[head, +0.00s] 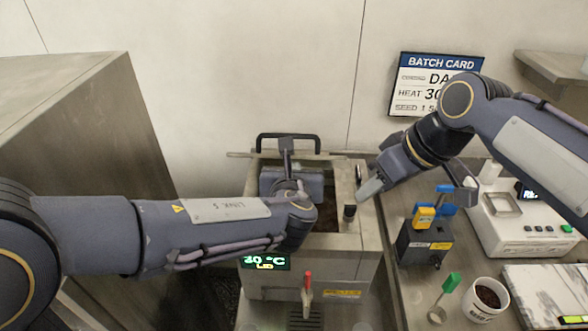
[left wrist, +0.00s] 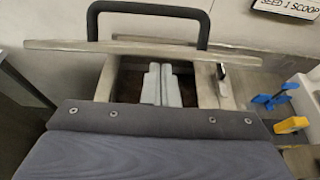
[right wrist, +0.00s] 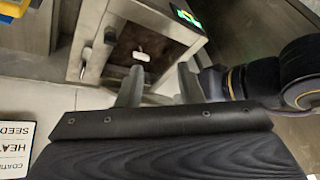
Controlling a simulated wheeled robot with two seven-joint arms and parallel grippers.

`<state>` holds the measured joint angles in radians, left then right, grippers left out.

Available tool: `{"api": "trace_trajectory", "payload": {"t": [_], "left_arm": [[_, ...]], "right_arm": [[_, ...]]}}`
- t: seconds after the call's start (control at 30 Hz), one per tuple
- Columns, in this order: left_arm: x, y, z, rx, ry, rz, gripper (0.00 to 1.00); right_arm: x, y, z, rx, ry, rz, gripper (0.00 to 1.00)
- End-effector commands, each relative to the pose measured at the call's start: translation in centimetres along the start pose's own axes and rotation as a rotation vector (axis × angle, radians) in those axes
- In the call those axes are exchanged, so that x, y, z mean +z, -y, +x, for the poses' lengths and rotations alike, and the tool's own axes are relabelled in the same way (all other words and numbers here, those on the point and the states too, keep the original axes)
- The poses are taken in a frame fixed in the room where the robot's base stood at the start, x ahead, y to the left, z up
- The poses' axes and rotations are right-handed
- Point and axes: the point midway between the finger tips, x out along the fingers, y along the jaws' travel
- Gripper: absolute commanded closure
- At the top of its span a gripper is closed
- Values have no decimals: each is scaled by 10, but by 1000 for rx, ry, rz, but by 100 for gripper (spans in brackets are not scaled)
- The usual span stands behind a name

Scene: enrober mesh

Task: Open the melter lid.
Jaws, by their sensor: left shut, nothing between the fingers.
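The melter (head: 353,263) is a steel box with a green temperature display. Its top is open and shows a dark interior (head: 322,218). The lid (head: 240,155) shows nearly edge-on as a thin plate at the back of the opening, with a black bar handle (head: 318,140) above it. The lid also shows in the left wrist view (left wrist: 60,46), with the handle (left wrist: 205,30). My left gripper (head: 286,148) is shut and empty, over the opening and near the lid. My right gripper (right wrist: 160,80) is open beside the melter's right rim, with nothing visible between its fingers.
On the right counter stand a dark holder (head: 423,245) with yellow and blue handles, a white device (head: 520,222), a cup (head: 486,297) and a green-handled tool (head: 450,283). A red-handled valve (head: 307,285) is on the melter's front. A large cabinet (head: 75,120) stands at left.

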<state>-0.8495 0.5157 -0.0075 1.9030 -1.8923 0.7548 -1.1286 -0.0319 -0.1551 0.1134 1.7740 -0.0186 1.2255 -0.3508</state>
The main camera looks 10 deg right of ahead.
Motion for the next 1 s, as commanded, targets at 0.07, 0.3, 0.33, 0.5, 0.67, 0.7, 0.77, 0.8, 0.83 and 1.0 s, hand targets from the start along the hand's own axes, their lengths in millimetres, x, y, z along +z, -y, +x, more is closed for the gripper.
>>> {"api": "trace_trajectory", "payload": {"t": [0.07, 0.3, 0.33, 0.5, 0.67, 0.7, 0.77, 0.8, 0.83, 1.0], "left_arm": [[0, 0, 0, 0, 0, 0, 100], [0, 0, 0, 0, 0, 0, 100], [0, 0, 0, 0, 0, 0, 100], [0, 0, 0, 0, 0, 0, 100], [5, 0, 1, 0, 1, -1, 100], [7, 0, 2, 0, 2, -2, 100], [14, 0, 3, 1, 3, -3, 100], [20, -1, 5, 2, 4, -4, 100], [24, -1, 6, 2, 4, -5, 100], [61, -1, 19, 1, 8, -7, 100]], "right_arm": [[38, 5, 3, 22, -34, 108, 67], [126, 25, 35, 45, -132, 398, 67], [134, 27, 39, 45, -142, 426, 67], [163, 38, 58, 42, -179, 531, 67], [170, 41, 64, 40, -190, 562, 67], [171, 41, 65, 40, -190, 563, 67], [171, 41, 65, 40, -189, 563, 67], [170, 41, 65, 40, -189, 562, 67], [170, 41, 65, 40, -189, 562, 67], [170, 41, 65, 40, -188, 561, 67]]}}
